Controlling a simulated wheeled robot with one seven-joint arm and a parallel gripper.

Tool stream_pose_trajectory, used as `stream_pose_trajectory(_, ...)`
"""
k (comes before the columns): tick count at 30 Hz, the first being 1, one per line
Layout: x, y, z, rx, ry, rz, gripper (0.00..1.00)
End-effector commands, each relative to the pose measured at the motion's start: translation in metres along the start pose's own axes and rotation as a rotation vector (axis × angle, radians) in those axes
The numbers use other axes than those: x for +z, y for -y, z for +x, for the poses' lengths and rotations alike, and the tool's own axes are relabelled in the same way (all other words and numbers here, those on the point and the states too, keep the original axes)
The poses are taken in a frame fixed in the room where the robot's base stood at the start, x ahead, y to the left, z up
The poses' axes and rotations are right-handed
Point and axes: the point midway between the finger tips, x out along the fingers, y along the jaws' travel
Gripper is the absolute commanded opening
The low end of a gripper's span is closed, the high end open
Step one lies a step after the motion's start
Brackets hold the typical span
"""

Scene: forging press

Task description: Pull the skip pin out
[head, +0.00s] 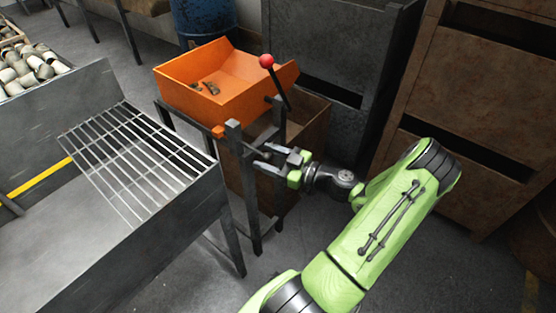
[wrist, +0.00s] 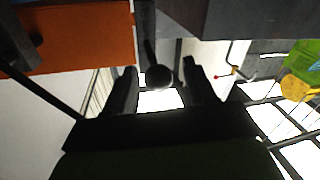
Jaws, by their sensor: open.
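The orange skip (head: 205,85) sits on a dark metal stand (head: 236,170), with a few dark scraps inside. It also shows at the upper left of the wrist view (wrist: 85,45). The skip pin (wrist: 158,77) appears in the wrist view as a dark rod with a round end, between my two fingers. In the head view the pin's place at the stand's post is partly hidden by the gripper. My gripper (head: 283,156) is open beside the post, its fingers on either side of the pin's round end with light gaps showing. I cannot tell how deep the end lies between them.
A lever with a red knob (head: 267,61) rises beside the skip, above my gripper. A rusty bin (head: 310,120) stands under and behind the skip. A metal table with a grate (head: 135,160) is at the left. Dark and rusty cabinets (head: 470,90) stand at the right.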

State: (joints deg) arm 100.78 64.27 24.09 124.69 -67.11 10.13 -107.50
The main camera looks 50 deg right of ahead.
Motion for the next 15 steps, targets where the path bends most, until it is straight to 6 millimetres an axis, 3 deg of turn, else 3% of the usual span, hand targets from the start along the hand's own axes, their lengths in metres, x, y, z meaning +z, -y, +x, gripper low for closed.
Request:
stream_pose_trajectory(5,-0.001,-0.002,-0.037,0.007,0.003,0.000,0.55)
stream_pose_trajectory(15,-0.001,-0.001,-0.130,0.005,0.003,0.000,0.55)
